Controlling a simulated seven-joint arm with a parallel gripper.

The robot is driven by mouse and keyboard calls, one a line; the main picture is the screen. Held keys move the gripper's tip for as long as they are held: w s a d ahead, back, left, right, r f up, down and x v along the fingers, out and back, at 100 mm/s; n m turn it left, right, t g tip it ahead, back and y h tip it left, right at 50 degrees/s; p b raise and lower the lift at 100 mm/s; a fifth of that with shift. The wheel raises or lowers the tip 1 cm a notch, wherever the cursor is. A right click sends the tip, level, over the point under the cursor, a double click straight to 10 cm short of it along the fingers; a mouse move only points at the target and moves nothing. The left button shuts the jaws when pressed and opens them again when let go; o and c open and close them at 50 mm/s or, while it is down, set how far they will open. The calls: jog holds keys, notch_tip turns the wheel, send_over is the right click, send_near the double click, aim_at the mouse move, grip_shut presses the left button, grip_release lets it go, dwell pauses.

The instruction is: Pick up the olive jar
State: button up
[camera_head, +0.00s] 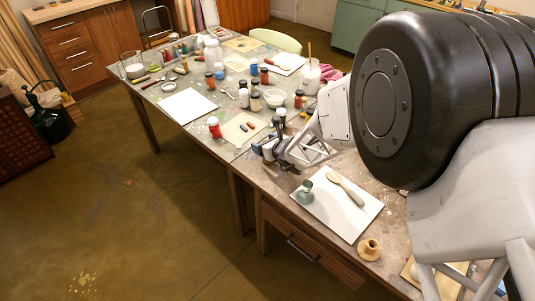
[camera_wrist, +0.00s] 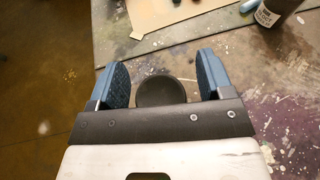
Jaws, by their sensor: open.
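My gripper (camera_head: 265,149) is low over the near part of the table in the head view. In the wrist view its blue-padded fingers (camera_wrist: 165,82) are spread apart. A dark round top (camera_wrist: 164,92), likely a jar lid, shows between them, with a gap on each side. Its lower part is hidden behind the gripper's dark crossbar. Its colour is too dark to tell for sure whether it is the olive jar. In the head view my gripper covers most of that spot, and no label there is readable.
A red-capped jar (camera_head: 214,127) and a tan board (camera_head: 244,129) lie just beyond my gripper. A dark jar with a pale label (camera_wrist: 275,10) stands at the wrist view's upper right. A white slab (camera_head: 330,218) holds a green muller (camera_head: 305,189) and a spatula.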

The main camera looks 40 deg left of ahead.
dwell(0.5)
jog(key=c, duration=1.2)
jog(key=shift+o, duration=0.2)
jog(key=shift+r, duration=0.2)
jog(key=shift+r, duration=0.55)
jog(key=shift+s+d+r, duration=0.1)
jog(key=shift+d+r, duration=0.1)
jog(key=shift+r, duration=0.35)
jog(key=shift+s+d+r, duration=0.1)
jog(key=shift+d+r, duration=0.05)
jog(key=shift+r, duration=0.4)
jog(key=s+d+r, duration=0.1)
jog(key=s+d, duration=0.7)
jog(key=d, duration=0.4)
jog(key=shift+s+d+r, duration=0.2)
jog(key=shift+s, duration=0.15)
